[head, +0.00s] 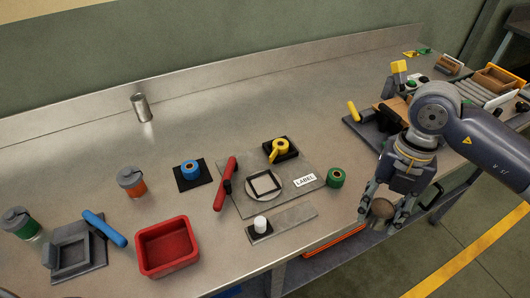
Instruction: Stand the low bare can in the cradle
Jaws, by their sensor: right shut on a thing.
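My right gripper (384,217) is shut on a short round thing with a brownish face (382,208), which looks like the low bare can. It is held out past the table's front edge, at the right. A black square frame (263,183) on a pale round disc sits on a grey plate with a LABEL card (305,180); it looks like the cradle. It appears empty and lies left of my right gripper, well apart from it. A bare silver can (141,108) stands upright at the back left. My left gripper is not in view.
A red-handled tool (225,182) lies at the plate's left edge. A green roll (336,178) stands right of the plate. A red tray (168,247), a grey fixture (74,252) and two lidded jars (131,181) are at the left. The back middle of the table is clear.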

